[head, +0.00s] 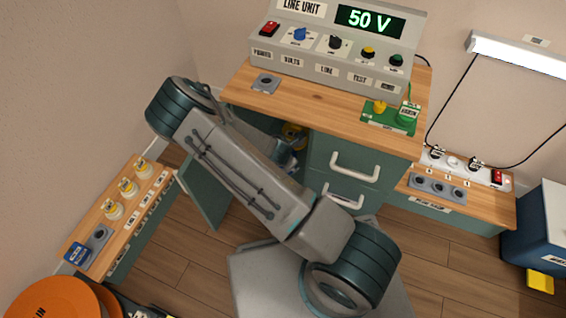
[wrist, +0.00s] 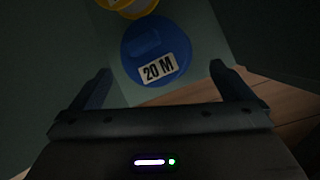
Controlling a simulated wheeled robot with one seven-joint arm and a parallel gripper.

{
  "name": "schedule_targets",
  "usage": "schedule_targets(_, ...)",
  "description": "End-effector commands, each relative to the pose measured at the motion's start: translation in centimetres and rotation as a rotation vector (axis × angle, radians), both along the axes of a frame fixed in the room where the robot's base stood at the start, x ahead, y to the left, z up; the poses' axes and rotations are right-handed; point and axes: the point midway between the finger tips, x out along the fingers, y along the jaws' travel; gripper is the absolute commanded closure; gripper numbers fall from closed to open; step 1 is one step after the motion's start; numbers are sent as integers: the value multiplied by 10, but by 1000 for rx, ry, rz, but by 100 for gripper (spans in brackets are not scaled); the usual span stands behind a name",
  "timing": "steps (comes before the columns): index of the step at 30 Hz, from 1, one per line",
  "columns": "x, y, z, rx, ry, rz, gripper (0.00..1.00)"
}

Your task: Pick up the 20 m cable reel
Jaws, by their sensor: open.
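The 20 m cable reel (wrist: 157,42) is a round blue reel with a white "20 M" label. In the wrist view it lies inside a dim green compartment, just ahead of my gripper (wrist: 160,69). My gripper is open and empty, with one dark finger on each side below the reel; I see no contact. In the head view my arm reaches into the open cabinet (head: 195,190) under the workbench and hides most of the inside, including the blue reel.
A yellow reel (wrist: 128,5) sits just beyond the blue one. Compartment walls stand close on both sides. The cabinet's open door (head: 205,190) hangs at the left, and drawers (head: 345,180) are at the right. A side shelf (head: 130,215) stands farther left.

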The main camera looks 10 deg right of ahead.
Motion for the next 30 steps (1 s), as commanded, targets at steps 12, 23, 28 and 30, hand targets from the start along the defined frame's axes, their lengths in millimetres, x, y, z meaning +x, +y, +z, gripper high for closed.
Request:
schedule_targets(12, 15, -8, -27, 0, -1, -8, 0)
schedule_targets(23, 35, -15, -59, 0, 0, -7, 0)
schedule_targets(28, 35, -15, -58, 0, 0, -7, 0)
schedule_targets(30, 35, -15, -58, 0, 0, -7, 11)
